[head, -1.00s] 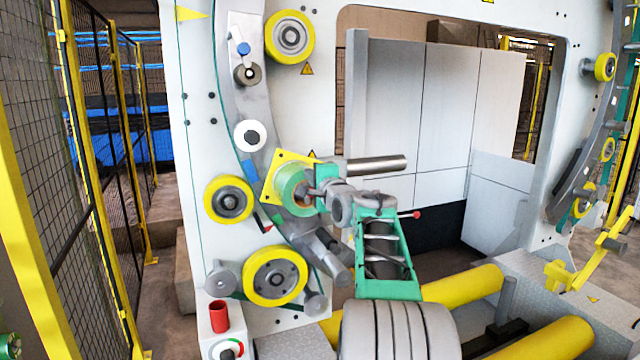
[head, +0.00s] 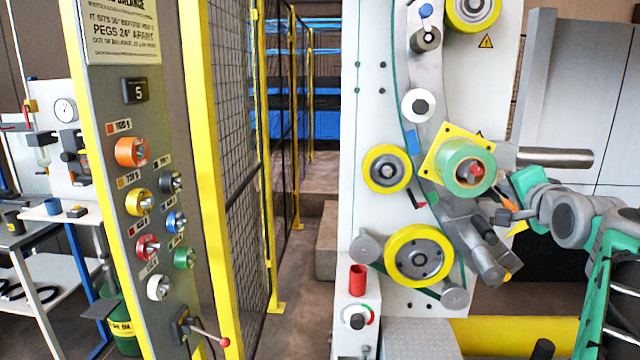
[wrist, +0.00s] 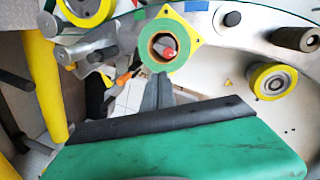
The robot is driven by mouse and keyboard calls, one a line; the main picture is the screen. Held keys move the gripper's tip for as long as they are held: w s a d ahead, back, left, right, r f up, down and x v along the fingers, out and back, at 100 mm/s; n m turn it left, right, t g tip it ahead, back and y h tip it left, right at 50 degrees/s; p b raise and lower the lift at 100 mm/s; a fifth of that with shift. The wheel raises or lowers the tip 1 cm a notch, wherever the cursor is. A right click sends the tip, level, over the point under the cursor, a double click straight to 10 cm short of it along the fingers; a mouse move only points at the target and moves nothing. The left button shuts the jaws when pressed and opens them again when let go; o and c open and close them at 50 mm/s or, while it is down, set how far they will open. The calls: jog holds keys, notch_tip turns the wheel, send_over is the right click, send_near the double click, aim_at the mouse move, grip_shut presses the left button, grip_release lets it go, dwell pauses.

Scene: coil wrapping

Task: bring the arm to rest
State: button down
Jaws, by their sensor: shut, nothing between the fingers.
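My gripper (wrist: 158,84) shows in the wrist view as two grey fingers held together with nothing between them. They point toward the green tape roll (wrist: 165,46), which sits on a yellow square plate (wrist: 196,14). The tips overlap the roll's lower edge in the picture; I cannot tell any gap. In the head view the green roll (head: 462,166) hangs on the wrapping ring (head: 428,95), with a red tip in its core. My arm (head: 575,218) comes in from the right, bent, its end just right of the roll. The fingers are hard to make out there.
A control panel (head: 150,215) with coloured knobs stands at the left, beside a yellow-framed mesh fence (head: 262,150). Yellow rollers (head: 418,255) and pegs stick out of the machine near my arm. A grey bar (head: 555,157) juts out above it.

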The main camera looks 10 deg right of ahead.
jog(key=s+d+f+n+g, duration=0.15)
jog(key=s+f+g, duration=0.3)
jog(key=f, duration=0.65)
jog(key=s+d+f+n+g, duration=0.1)
jog(key=s+f+n+g, duration=0.3)
jog(key=f, duration=0.7)
jog(key=s+a+f+n+g+y, duration=0.2)
jog(key=s+a+f+g, duration=0.1)
jog(key=s+a+f, duration=0.55)
jog(key=s+a+f+n+g+y, duration=0.1)
jog(key=s+a+f, duration=0.2)
jog(key=a, duration=0.3)
jog(key=s+a+f+n+g+y, duration=0.1)
jog(key=s+a+f, duration=0.15)
jog(key=a, duration=0.35)
jog(key=w+a+r+n+t, duration=0.1)
jog(key=a+n, duration=0.5)
jog(key=a, duration=0.9)
jog(key=shift+w+r+t+y, duration=0.35)
jog(key=shift+w+r+y, duration=0.1)
jog(key=shift+w, duration=0.6)
jog(key=c, duration=2.2)
grip_release()
